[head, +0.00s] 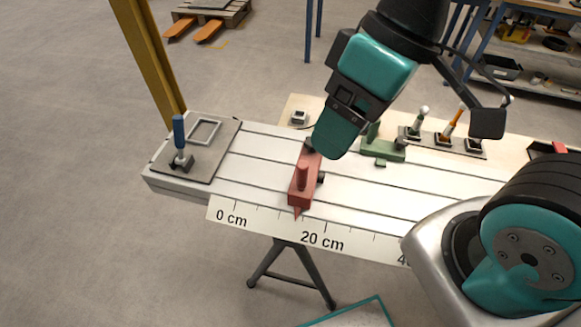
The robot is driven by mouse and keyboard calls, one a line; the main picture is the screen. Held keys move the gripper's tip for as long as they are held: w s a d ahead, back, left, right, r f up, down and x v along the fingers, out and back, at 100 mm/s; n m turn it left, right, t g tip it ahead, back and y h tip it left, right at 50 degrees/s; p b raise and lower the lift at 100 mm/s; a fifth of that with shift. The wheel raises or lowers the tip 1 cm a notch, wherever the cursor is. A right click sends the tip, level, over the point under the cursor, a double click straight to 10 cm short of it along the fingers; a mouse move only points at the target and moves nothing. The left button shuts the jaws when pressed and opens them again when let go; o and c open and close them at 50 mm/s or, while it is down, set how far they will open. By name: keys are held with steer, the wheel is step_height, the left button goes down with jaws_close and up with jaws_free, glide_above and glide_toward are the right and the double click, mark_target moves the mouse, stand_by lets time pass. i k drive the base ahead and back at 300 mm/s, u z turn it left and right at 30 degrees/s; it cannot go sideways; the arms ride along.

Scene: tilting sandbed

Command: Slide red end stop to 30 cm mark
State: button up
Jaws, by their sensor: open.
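The red end stop (303,181) sits across the slotted white bed (250,165), with a knob on top. Its pointer at the front end lies over the printed scale (268,225), between the 0 cm and 20 cm labels and closer to 20 cm. The 30 cm mark has no readable label; the scale's right part is hidden by my arm. My gripper (318,150), teal and dark, is open at the far end of the red stop. Its fingers are mostly hidden behind the teal housing, and I cannot tell whether they touch the stop.
A green block (385,148) stands behind right of the red stop. A holder with several upright tools (445,138) is farther right. A grey plate with a blue-handled clamp (180,143) covers the bed's left end. The bed surface just right of the red stop is clear.

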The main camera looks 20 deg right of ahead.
mark_target(307, 173)
steer(key=z, duration=0.15)
steer(key=k, duration=1)
steer(key=z, duration=0.3)
